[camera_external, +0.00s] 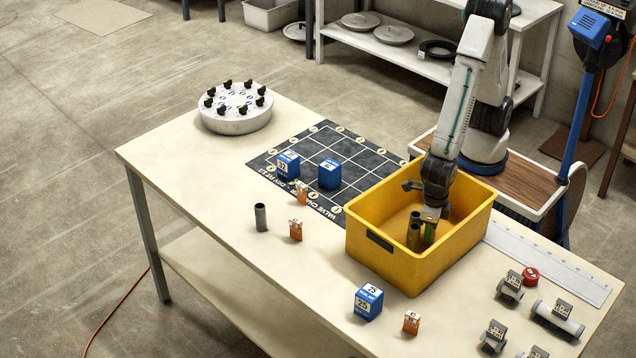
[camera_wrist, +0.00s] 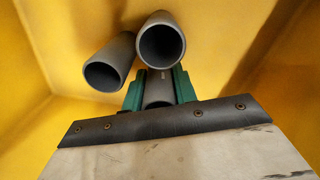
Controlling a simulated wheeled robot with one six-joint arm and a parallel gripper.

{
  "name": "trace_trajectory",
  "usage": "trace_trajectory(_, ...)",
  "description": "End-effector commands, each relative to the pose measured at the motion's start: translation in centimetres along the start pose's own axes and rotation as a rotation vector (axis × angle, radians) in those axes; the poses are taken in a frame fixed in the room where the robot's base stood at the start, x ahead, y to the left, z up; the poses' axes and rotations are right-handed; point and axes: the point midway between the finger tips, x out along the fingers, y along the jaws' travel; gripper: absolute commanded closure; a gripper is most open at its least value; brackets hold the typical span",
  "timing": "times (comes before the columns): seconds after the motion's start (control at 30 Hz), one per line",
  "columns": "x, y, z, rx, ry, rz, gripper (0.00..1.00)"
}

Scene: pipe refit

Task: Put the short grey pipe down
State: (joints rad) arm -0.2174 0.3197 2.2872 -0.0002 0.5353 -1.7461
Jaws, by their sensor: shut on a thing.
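My gripper (camera_external: 431,214) reaches down into the yellow crate (camera_external: 388,262), its jaws low between the walls. In the wrist view its green fingers (camera_wrist: 160,90) are shut on a grey pipe (camera_wrist: 158,96), which is mostly hidden by the leather-edged pad in front. Two other grey pipes (camera_wrist: 161,42) (camera_wrist: 104,70) stand in the crate close beside the held one, their open ends showing. In the external view upright pipes (camera_external: 414,237) show beside the fingers. I cannot tell whether the held pipe touches the crate floor.
Another grey pipe (camera_external: 261,217) stands upright on the table (camera_external: 195,168). A dark gridded mat (camera_external: 345,150) holds blue boxes (camera_external: 330,174). Small orange boxes (camera_external: 296,230) and another blue box (camera_external: 368,302) stand nearby. Valve-like parts (camera_external: 511,284) lie at right.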

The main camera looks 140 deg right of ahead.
Motion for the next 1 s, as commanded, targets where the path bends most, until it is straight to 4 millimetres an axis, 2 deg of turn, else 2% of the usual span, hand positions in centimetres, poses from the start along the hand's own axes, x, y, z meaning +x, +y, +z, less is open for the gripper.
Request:
trace_trajectory(0.07,0.7,0.0,0.0,0.000,0.000,0.000,0.94)
trace_trajectory(0.4,1.0,0.0,0.0,0.000,0.000,0.000,0.94)
trace_trajectory(0.43,1.0,0.0,0.0,0.000,0.000,0.001,0.64)
trace_trajectory(0.5,0.9,0.0,0.0,0.000,0.000,0.001,0.50)
trace_trajectory(0.8,0.7,0.0,0.0,0.001,0.000,0.002,0.50)
trace_trajectory(0.93,-0.6,0.1,0.0,0.001,-0.001,0.005,0.50)
trace_trajectory(1.0,-1.9,0.1,0.0,0.000,-0.001,0.007,0.50)
